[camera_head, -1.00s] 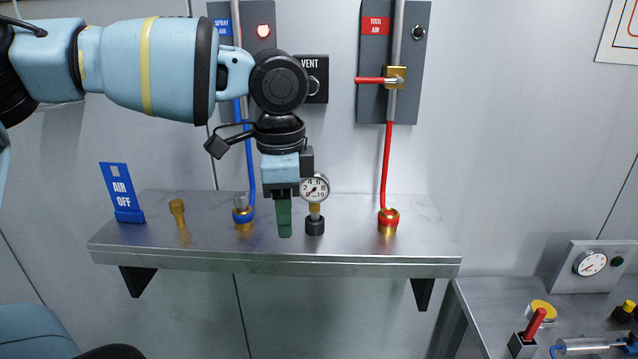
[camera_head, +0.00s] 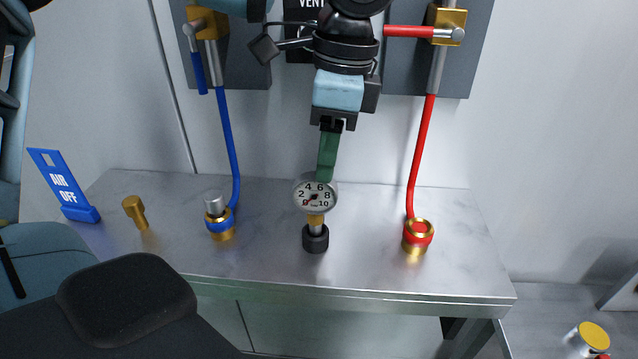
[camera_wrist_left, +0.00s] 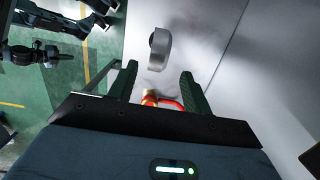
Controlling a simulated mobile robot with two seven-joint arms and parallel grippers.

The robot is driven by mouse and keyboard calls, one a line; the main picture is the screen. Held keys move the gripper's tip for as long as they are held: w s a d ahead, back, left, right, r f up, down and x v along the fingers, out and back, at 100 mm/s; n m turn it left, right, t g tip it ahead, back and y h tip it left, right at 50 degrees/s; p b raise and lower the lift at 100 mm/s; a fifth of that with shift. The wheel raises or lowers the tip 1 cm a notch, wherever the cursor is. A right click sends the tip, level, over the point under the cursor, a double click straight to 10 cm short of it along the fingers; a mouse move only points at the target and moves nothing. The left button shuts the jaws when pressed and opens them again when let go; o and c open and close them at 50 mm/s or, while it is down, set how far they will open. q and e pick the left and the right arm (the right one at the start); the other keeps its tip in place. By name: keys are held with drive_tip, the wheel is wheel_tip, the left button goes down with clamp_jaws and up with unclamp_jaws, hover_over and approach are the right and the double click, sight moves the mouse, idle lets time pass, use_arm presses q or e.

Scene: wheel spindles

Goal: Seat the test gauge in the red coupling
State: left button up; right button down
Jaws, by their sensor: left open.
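The test gauge (camera_head: 315,196), a round white dial on a brass stem, stands upright in a black holder (camera_head: 316,240) on the metal shelf. The red coupling (camera_head: 418,238), a brass socket with a red band, is at the shelf's right, under a red hose. My left gripper (camera_head: 326,172) points down just above the gauge; one green finger hides the other. In the left wrist view the gripper (camera_wrist_left: 160,75) is open and empty. A grey rounded body, apparently the gauge (camera_wrist_left: 160,48), lies beyond the fingertips. My right gripper is not in view.
The blue coupling (camera_head: 220,222) holds a grey plug at left. A brass plug (camera_head: 135,211) and a blue AIR OFF sign (camera_head: 66,187) stand farther left. The red hose (camera_head: 422,150) rises along the wall. The shelf (camera_head: 365,250) is bare between holder and red coupling.

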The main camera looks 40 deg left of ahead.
sight(313, 193)
use_arm(q)
drive_tip(key=shift+s+d+f, duration=0.1)
drive_tip(key=shift+s, duration=0.15)
drive_tip(key=shift+f, duration=0.85)
drive_tip(key=shift+a+f, duration=0.25)
drive_tip(key=shift+f, duration=0.1)
drive_tip(key=f, duration=0.3)
drive_tip(key=a+f, duration=0.1)
drive_tip(key=shift+s+a+f, duration=0.1)
drive_tip(key=shift+s+f, duration=0.05)
drive_tip(key=shift+s, duration=0.25)
drive_tip(key=shift+f, duration=0.3)
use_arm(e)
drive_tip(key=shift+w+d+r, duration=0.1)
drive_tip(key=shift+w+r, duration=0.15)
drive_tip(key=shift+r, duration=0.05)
use_arm(q)
clamp_jaws()
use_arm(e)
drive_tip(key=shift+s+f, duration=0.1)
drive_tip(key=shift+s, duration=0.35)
